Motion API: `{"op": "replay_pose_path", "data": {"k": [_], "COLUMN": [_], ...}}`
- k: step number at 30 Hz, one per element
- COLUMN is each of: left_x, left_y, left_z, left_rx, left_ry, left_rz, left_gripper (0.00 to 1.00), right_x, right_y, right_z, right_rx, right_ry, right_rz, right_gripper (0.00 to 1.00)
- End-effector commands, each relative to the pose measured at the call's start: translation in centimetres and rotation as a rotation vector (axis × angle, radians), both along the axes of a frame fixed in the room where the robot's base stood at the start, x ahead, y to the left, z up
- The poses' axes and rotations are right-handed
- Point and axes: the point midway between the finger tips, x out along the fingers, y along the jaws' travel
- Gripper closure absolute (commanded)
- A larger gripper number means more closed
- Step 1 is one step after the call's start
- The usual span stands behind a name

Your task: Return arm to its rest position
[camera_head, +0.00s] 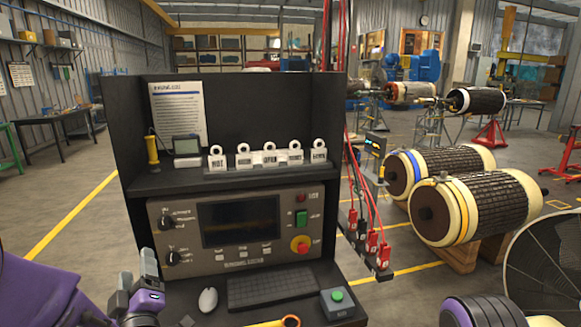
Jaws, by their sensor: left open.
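My left arm (40,293) is purple and comes in from the lower left. My left gripper (128,288) is grey and black and shows at the bottom left, in front of the test console's left side. It is open, and I see nothing held in it. Its lower part is cut off by the picture's bottom edge. A purple and black part of my body shows at the bottom right. My right gripper is not in view.
The black test console (135,200) stands ahead, with a control panel (180,240), a keyboard (270,288), a mouse (208,300) and a green-button box (338,302). Labelled ring-topped pieces (242,158) line its shelf. Red leads (372,240) hang at its right. Large rotors (480,205) rest on stands beyond.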

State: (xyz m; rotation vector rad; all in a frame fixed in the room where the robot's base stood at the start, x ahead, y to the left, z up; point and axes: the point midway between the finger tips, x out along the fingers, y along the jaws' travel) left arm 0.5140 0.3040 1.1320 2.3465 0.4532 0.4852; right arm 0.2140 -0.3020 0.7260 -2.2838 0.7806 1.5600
Motion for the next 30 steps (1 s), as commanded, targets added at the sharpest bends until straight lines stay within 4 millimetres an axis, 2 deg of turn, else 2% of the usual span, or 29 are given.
{"op": "replay_pose_path", "data": {"k": [3, 8, 11, 17, 20, 23, 24, 26, 27, 30], "left_x": [0.3, 0.2, -0.2, -2.4, -4.9, -9.3, -11.4, -15.0, -17.5, -23.3], "left_y": [-0.4, -0.7, -1.0, -1.2, -1.2, -1.2, -1.2, -1.0, -0.9, -0.6], "left_z": [-1.4, -5.6, -8.9, -18.1, -24.3, -32.1, -35.2, -39.4, -41.9, -46.8], "left_rx": [0.025, 0.051, 0.063, 0.08, 0.082, 0.078, 0.074, 0.065, 0.058, 0.037], "left_ry": [0.083, 0.225, 0.325, 0.575, 0.741, 0.954, 1.042, 1.169, 1.248, 1.407], "left_rz": [-0.03, -0.066, -0.088, -0.136, -0.164, -0.198, -0.211, -0.227, -0.234, -0.237], "left_gripper": [0.35, 0.35, 0.35, 0.35, 0.35, 0.35, 0.35, 0.35, 0.35, 0.35], "right_x": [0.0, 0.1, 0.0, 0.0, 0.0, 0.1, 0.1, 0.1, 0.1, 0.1], "right_y": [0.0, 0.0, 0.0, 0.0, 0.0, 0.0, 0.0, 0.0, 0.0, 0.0], "right_z": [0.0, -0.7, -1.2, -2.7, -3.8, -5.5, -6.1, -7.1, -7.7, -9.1], "right_rx": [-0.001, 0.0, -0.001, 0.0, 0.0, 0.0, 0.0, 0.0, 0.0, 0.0], "right_ry": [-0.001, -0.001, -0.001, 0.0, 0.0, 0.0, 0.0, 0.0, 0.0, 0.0], "right_rz": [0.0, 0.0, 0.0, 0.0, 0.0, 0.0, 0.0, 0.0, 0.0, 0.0], "right_gripper": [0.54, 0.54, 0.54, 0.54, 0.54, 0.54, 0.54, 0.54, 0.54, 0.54]}}
